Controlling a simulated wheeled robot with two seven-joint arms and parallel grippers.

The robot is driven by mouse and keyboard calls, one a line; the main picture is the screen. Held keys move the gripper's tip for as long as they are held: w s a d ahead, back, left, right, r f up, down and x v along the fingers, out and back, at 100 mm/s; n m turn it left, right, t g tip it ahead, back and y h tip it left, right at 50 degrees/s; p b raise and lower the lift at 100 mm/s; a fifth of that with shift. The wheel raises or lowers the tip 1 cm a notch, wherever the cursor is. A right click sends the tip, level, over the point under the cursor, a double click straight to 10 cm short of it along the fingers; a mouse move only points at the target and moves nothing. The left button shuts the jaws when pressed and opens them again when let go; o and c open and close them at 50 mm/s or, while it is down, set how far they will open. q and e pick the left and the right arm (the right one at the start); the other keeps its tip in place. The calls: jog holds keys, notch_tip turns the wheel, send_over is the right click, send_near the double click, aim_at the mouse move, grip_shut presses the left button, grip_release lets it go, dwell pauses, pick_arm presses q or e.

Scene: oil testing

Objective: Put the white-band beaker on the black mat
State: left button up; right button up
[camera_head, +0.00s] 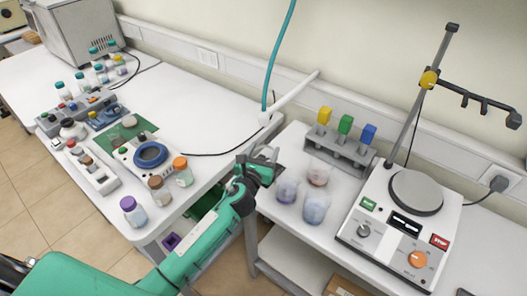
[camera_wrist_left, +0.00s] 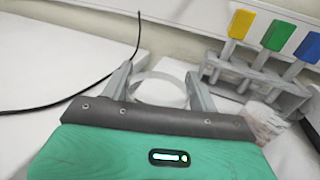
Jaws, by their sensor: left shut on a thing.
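My left gripper (camera_head: 265,153) is over the gap between the left table and the right table in the head view. In the left wrist view its two fingers (camera_wrist_left: 160,82) are closed on the sides of a clear beaker with a white band (camera_wrist_left: 158,91). The gripper hides this beaker in the head view. I cannot make out a black mat for certain; a small dark patch beside the gripper may be part of the gripper. My right gripper is not in view.
Several beakers with coloured contents, one bluish (camera_head: 316,208), stand just right of the gripper. Behind them is a grey rack (camera_head: 338,154) with yellow, green and blue tops. A hotplate (camera_head: 398,226) with a stand is at the right.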

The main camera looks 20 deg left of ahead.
pick_arm(q)
jog(key=shift+f, duration=0.2)
jog(key=o, duration=1.1)
jog(key=shift+r, duration=0.1)
jog(key=shift+r, duration=0.2)
jog(key=s+b, duration=0.1)
jog(key=s, duration=0.4)
jog(key=s+b, duration=0.1)
jog(key=s, duration=0.5)
jog(key=shift+s+a+f, duration=0.1)
jog(key=shift+a+f, duration=0.05)
jog(key=shift+s, duration=0.45)
